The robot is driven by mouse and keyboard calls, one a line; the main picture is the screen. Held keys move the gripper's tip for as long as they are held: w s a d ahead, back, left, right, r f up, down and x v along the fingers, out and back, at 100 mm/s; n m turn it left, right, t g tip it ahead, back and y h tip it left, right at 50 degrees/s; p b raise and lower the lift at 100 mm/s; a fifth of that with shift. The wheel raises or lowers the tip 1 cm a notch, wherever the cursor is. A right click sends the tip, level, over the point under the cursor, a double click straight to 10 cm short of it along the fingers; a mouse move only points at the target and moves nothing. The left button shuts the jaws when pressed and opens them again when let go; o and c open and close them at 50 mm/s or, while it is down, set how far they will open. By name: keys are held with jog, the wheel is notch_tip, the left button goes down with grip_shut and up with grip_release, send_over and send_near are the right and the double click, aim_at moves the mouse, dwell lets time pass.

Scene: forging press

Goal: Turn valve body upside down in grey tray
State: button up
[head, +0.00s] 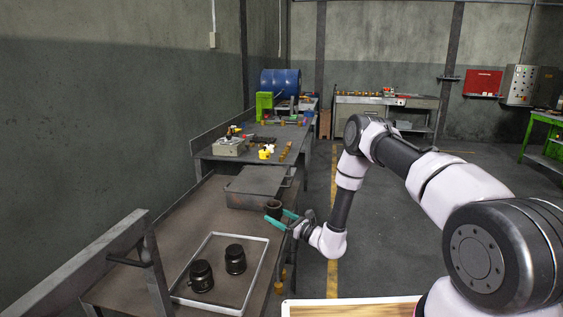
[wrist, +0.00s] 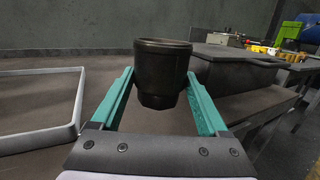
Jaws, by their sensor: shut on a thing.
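A dark, cup-shaped valve body (head: 273,206) is between the teal fingers of my gripper (head: 278,215), at the right edge of the bench. In the wrist view my gripper (wrist: 160,80) is shut on this valve body (wrist: 163,66). It looks upright, with its wider rim up and its narrower end down, apparently clear of the bench top. The grey tray (head: 256,275) lies on the bench to the left and nearer. Two more dark valve bodies stand inside it, one at the left (head: 201,276) and one at the right (head: 235,259). The tray's rim shows at the left in the wrist view (wrist: 79,100).
A dark lidded box (head: 250,188) stands on the bench beyond my gripper. A metal rail (head: 120,240) rises along the bench's near left side. The bench top (head: 200,220) between tray and box is clear. Another bench with small parts (head: 265,152) stands farther back.

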aim_at(281, 207)
jog(key=shift+r, duration=2.25)
notch_tip(281, 207, up, 9)
jog(key=m, duration=0.5)
jog(key=m+t+h, duration=0.1)
jog(key=m, duration=0.4)
